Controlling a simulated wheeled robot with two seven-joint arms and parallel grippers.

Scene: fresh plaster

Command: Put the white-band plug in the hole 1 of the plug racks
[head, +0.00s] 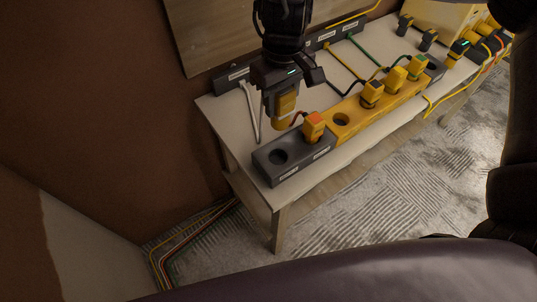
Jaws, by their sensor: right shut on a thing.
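My right gripper (287,90) hangs over the near-left part of the table and is shut on a yellow plug (285,105). The held plug is above the surface, just behind the near racks; I cannot make out a white band on it. The dark grey rack (296,166) at the near end has an empty round hole at its left and an orange-topped plug (314,127) in its other hole. The yellow rack (353,126) adjoins it, with an empty hole at its near end and several plugs farther along. Hole numbers are unreadable. My left gripper is out of view.
The pale table (238,140) is bare at the near left, apart from a white cable (250,112). Yellow, green and black cables cross behind the racks. A dark labelled strip (315,42) runs along the wall side. More plugs (458,50) stand at the far right.

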